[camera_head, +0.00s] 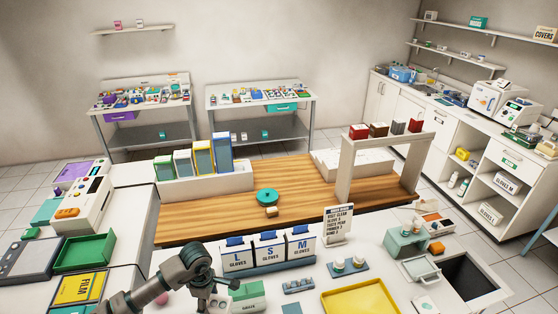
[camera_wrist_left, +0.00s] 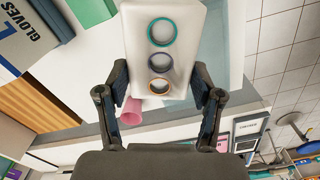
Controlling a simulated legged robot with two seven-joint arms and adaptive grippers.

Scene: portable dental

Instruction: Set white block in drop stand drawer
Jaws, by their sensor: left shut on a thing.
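A white block (camera_wrist_left: 163,50) with three colored rings, teal, navy and orange, on its face fills the top middle of the left wrist view. My left gripper (camera_wrist_left: 163,98) is shut on it, with a dark finger at each side. In the head view my left arm comes in at the lower left, and its gripper (camera_head: 213,300) is partly cut off by the bottom edge. I cannot make out the block in the head view. I cannot tell which thing is the drop stand drawer. My right gripper is not in view.
Glove boxes (camera_head: 268,250) stand in a row on the white counter, near a green box (camera_head: 247,297). A yellow tray (camera_head: 360,299) and a dark opening (camera_head: 470,275) are to the right. A pink cup-like thing (camera_wrist_left: 131,110) shows beside the left finger.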

